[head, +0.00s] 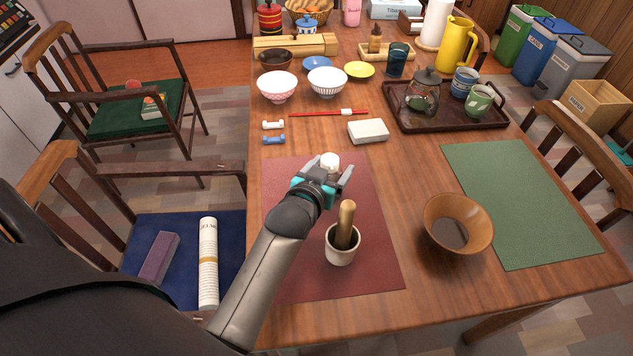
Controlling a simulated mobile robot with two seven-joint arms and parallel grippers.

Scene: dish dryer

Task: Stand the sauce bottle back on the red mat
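The red mat (290,220) lies on the near left part of the table. My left gripper (331,176) is over its upper part, with the arm coming in from the bottom left. A small white rounded top (330,160) shows just beyond the fingers; it may be the sauce bottle's cap. The rest of that thing is hidden behind the gripper, so I cannot tell whether it is held or upright. The fingers look spread, but their grip is unclear. My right gripper is out of view.
A mortar (342,254) with a wooden pestle (346,225) stands on the mat below the gripper. A brown bowl (457,222) stands to the right, by a green mat (530,210). A white box (368,131) and a dark tray (485,122) lie farther back.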

